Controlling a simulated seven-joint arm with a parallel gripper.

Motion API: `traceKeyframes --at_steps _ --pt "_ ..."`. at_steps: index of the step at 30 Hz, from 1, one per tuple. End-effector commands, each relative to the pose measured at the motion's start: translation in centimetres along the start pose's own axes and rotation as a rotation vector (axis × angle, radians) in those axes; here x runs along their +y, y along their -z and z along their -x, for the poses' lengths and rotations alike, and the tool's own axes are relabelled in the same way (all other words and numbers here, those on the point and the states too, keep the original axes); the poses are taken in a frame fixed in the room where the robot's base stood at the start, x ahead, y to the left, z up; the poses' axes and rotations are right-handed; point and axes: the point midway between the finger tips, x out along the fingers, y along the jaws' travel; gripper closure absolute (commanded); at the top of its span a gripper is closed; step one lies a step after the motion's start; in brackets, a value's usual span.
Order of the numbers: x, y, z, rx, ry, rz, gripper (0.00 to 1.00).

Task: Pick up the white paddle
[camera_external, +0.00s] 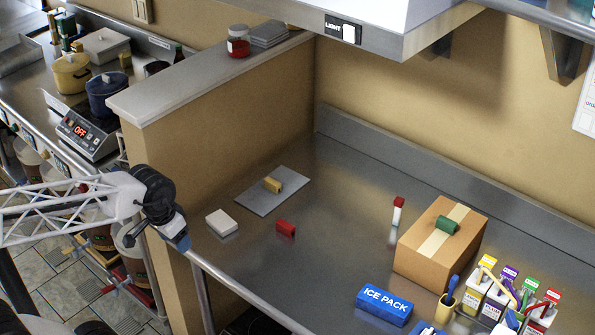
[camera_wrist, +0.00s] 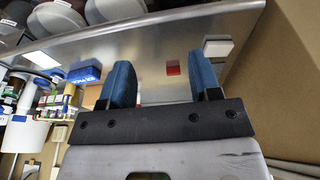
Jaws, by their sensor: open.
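I cannot clearly make out a white paddle in either view. Several small labelled tubs (camera_external: 497,303) stand at the lower right of the external view, with thin coloured handles leaning out of them. Which handle, if any, is the white paddle is too small to tell. My gripper (camera_external: 180,240) is at the left, off the counter's near edge and far from the tubs. In the wrist view my gripper (camera_wrist: 164,80) has its two blue fingers wide apart, with nothing held between them.
The steel counter (camera_external: 325,215) carries a cardboard box (camera_external: 420,262) with a green block on top, a blue ice pack (camera_external: 384,305), a red block (camera_external: 285,229), a white block (camera_external: 221,223), a grey sheet (camera_external: 262,200) and a red-white block (camera_external: 398,211). The counter's middle is clear.

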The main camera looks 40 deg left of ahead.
Motion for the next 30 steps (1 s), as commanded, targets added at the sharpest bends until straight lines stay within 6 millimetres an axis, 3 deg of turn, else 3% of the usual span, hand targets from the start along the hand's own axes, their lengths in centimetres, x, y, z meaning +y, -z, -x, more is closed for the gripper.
traceKeyframes --at_steps 8,17,30 --pt "1.3 3.6 0.0 -0.040 -0.068 0.105 0.43" --pt "3.7 10.0 -0.4 -0.114 -0.182 0.292 0.43" --pt "7.3 19.9 -2.4 -0.246 -0.338 0.571 0.43"
